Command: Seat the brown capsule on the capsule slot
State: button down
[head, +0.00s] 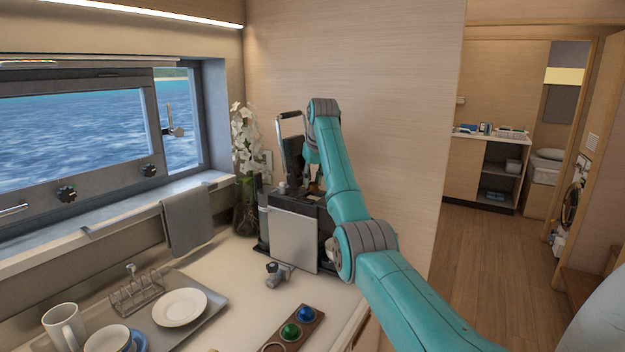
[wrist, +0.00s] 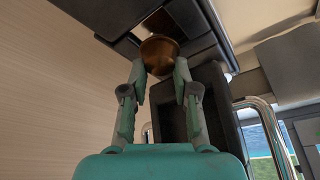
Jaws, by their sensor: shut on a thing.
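The brown capsule (wrist: 158,54) is held between the fingertips of my gripper (wrist: 160,70) in the wrist view. Its rounded copper-brown side faces the camera. The dark top of the coffee machine, with a recessed opening (wrist: 155,20) that looks like the capsule slot, is right beside the capsule. I cannot tell whether the capsule touches it. In the head view the coffee machine (head: 294,238) stands at the counter's far end with its handled lid (head: 291,150) raised. My arm reaches over it and hides most of the gripper, capsule and slot.
A wooden holder (head: 270,347) with a green capsule (head: 291,331), a blue capsule (head: 305,314) and an empty place lies at the front. A portafilter-like tool (head: 278,274) is near the machine. A tray (head: 212,304) with dishes is left. An orchid (head: 245,150) stands behind.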

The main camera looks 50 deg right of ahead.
jog(key=shift+f, duration=1.45)
dwell(2.3)
jog(key=c, duration=1.1)
grip_release()
jog(key=shift+o, duration=0.2)
jog(key=shift+v, duration=1.85)
jog(key=o, duration=0.6)
jog(key=shift+c, duration=0.5)
jog(key=c, duration=0.5)
